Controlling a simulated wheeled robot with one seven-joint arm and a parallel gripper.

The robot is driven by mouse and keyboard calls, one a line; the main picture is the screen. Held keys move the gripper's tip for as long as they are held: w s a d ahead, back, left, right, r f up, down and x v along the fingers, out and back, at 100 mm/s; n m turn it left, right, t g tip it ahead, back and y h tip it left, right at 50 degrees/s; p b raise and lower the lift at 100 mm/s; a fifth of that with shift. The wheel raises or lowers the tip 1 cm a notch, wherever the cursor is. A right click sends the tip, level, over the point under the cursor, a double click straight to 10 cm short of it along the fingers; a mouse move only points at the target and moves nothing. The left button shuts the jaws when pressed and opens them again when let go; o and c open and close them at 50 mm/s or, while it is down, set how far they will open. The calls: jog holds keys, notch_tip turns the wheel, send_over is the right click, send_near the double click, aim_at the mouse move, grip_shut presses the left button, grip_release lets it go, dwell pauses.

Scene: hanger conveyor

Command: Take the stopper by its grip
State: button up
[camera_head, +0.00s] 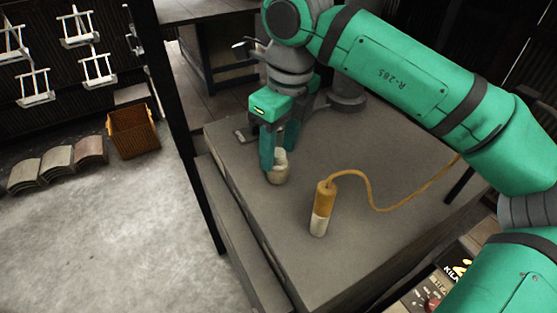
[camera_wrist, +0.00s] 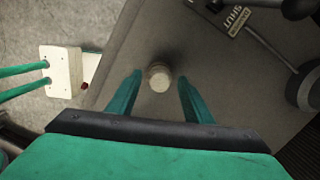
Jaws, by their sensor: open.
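A cream stopper (camera_head: 278,176) stands on the grey table, with a wide round body and a narrower grip on top. My gripper (camera_head: 279,155) points down over it with green fingers apart, one on each side of the grip. In the wrist view, the stopper's round top (camera_wrist: 159,77) lies between the fingertips of my gripper (camera_wrist: 160,82). Gaps show on both sides, so the fingers do not appear to touch it. The near finger hides part of the grip in the head view.
A yellow and white cylinder (camera_head: 322,208) with a cord stands nearby on the table (camera_head: 350,260). A plate marked "SHUT" (camera_wrist: 234,17) lies by a lever. A pale block with green rods (camera_wrist: 60,75) shows at left. A basket (camera_head: 133,132) stands on the floor.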

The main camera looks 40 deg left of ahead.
aim_at(277, 151)
jog(key=shift+w, duration=0.1)
jog(key=c, duration=0.4)
jog(key=shift+s, duration=0.2)
jog(key=c, duration=0.7)
jog(key=shift+w+r, duration=0.1)
jog(key=shift+r, duration=0.4)
notch_tip(277, 151, up, 2)
jog(key=shift+r, duration=0.1)
jog(key=s+d+r, duration=0.1)
jog(key=s+r, duration=0.2)
jog(key=s, duration=0.1)
jog(key=s+d+r, duration=0.2)
jog(key=s+r, duration=0.1)
jog(key=s, duration=0.2)
jog(key=s+d+r, duration=0.1)
jog(key=s+r, duration=0.3)
jog(key=shift+s+d, duration=0.2)
